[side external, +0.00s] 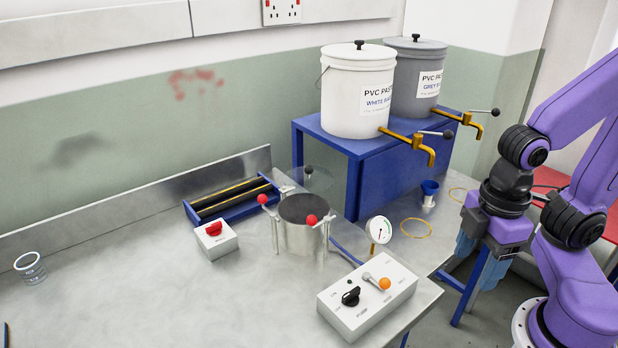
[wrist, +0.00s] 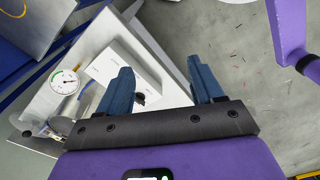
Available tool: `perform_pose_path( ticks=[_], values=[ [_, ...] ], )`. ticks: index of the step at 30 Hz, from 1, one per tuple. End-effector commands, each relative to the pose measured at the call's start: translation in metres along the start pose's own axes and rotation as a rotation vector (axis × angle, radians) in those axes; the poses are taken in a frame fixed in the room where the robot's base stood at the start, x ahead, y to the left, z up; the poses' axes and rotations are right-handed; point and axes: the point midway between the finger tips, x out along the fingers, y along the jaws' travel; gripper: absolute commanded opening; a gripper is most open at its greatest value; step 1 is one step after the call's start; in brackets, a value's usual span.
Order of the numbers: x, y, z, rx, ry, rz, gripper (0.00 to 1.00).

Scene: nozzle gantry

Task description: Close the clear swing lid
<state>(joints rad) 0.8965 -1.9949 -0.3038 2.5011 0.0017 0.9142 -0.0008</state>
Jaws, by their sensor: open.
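A metal pot (side external: 298,238) stands on the bench with a dark open top and red-balled clamps around its rim. The clear swing lid is very faint; its black knob (side external: 308,170) shows above the back of the pot, and the lid appears raised rather than lying on the rim. My gripper (side external: 477,268) hangs at the right, off the bench's right end, well away from the pot and lid. In the wrist view my gripper (wrist: 160,66) has its two blue fingers spread with nothing between them. I cannot make out the lid in the wrist view.
A control box (side external: 368,298) and a pressure gauge (side external: 379,230) stand between the pot and my gripper. The gauge also shows in the wrist view (wrist: 65,82). A blue stand (side external: 350,165) with two paste buckets is behind. A red-knobbed switch box (side external: 214,238) sits left of the pot.

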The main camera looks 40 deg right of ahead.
Motion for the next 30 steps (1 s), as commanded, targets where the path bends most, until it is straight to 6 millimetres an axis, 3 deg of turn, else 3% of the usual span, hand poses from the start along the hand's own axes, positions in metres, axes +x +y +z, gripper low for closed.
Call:
perform_pose_path(
  ticks=[5,11,21,30],
  values=[
    [-0.008,0.012,-0.023,-0.011,0.008,0.004,0.51],
    [-0.030,0.053,-0.082,-0.051,0.025,0.018,0.51],
    [-0.061,0.154,-0.167,-0.134,0.047,0.061,0.51],
    [-0.080,0.259,-0.205,-0.203,0.046,0.109,0.51]
  ],
)
